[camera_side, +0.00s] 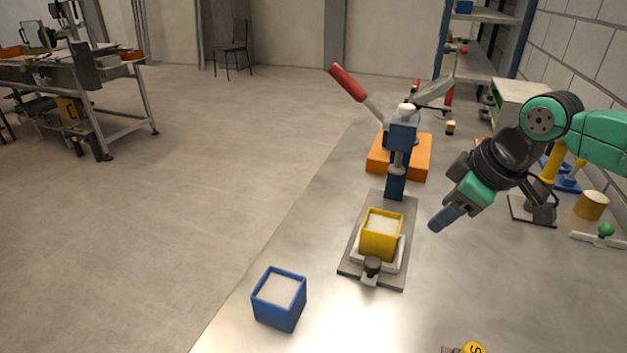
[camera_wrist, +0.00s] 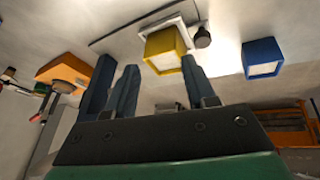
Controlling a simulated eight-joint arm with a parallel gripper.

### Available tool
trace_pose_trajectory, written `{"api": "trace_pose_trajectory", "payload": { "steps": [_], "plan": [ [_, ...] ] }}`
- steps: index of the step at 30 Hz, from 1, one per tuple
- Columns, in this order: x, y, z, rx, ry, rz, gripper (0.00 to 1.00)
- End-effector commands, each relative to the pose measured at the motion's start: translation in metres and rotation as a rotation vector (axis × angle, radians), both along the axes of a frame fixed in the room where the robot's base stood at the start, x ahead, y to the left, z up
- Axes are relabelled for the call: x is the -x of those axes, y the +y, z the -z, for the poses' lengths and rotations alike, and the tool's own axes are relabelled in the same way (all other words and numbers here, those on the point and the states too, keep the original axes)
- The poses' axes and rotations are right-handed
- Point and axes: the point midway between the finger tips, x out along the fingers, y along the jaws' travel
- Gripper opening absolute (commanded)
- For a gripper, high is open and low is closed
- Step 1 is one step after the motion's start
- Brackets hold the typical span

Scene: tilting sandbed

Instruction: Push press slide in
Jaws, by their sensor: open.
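The press has a blue upright column (camera_side: 400,160) and a red lever handle (camera_side: 346,82) raised to the left. Its grey base plate (camera_side: 349,262) lies on the table. A pale slide (camera_side: 394,266) with a black knob (camera_side: 372,268) sits at the near end of the plate, out in front of the column. A yellow box (camera_side: 379,244) with pale filling stands on the slide; it also shows in the wrist view (camera_wrist: 160,42). My gripper (camera_side: 443,219) is open and empty, above and right of the yellow box. It also shows in the wrist view (camera_wrist: 158,66).
A blue box (camera_side: 280,310) with pale filling stands left of the plate, near the table edge. An orange block (camera_side: 412,168) lies behind the press. A tan cylinder (camera_side: 591,206) and a green-knobbed part (camera_side: 606,230) are at the right.

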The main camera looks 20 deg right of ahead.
Motion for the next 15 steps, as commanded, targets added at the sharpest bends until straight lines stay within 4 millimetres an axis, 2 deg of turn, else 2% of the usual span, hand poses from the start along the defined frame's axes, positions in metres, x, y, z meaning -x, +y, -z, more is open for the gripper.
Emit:
{"api": "trace_pose_trajectory", "payload": {
  "steps": [6,14,15],
  "plan": [
    [0.013,-0.016,0.000,-0.103,-0.095,0.239,0.49],
    [0.023,-0.028,0.002,-0.213,-0.184,0.451,0.49],
    [0.019,-0.029,-0.006,-0.229,-0.162,0.479,0.49]
  ]
}}
